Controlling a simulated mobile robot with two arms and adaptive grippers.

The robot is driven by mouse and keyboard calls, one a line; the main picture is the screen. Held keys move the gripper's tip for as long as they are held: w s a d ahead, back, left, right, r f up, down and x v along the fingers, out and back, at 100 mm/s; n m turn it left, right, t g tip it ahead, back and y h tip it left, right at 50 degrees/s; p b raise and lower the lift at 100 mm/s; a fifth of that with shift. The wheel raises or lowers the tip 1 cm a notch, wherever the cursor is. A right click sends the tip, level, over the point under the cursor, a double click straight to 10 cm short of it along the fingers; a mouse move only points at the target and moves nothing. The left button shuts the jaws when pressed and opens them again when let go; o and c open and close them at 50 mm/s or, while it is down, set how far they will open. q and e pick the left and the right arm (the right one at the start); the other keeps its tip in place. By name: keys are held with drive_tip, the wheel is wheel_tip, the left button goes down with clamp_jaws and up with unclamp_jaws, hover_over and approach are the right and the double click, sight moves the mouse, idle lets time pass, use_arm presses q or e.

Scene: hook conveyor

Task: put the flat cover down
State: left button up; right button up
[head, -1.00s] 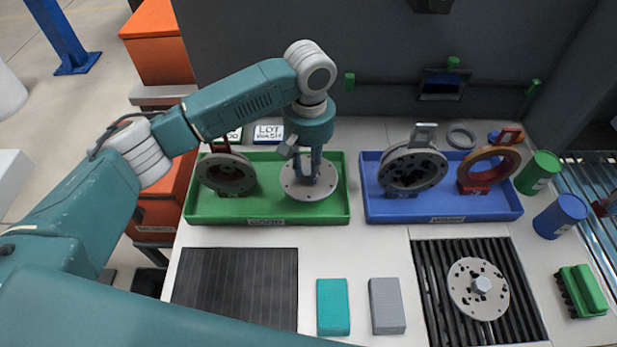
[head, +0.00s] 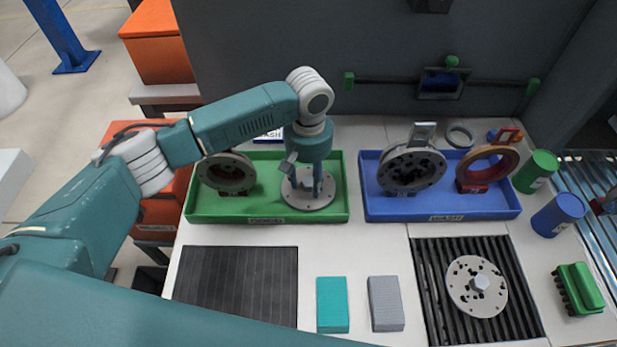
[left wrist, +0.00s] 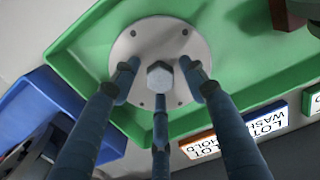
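The flat cover (head: 311,203) is a pale grey disc with small holes round its rim and a hex knob (left wrist: 160,76) in its middle. It lies flat on the floor of the green tray (head: 235,212), in the tray's right part. My left gripper (head: 309,188) points down over the cover. In the left wrist view, its three fingers stand spread around the knob with gaps between them and it. The fingertips look close to the cover's face; whether they touch it is unclear. My right gripper is not in view.
A dark ring-shaped part (head: 226,173) stands in the green tray left of the cover. The blue tray (head: 440,213) to the right holds two upright round parts. A dark mat (head: 236,288), two blocks and a grate (head: 432,285) with a holed disc lie in front.

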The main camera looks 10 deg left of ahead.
sight(309, 182)
use_arm(q)
drive_tip(key=shift+r, duration=0.5)
wheel_tip(309, 182, up, 11)
drive_tip(key=b, duration=0.1)
drive_tip(key=shift+r, duration=0.15)
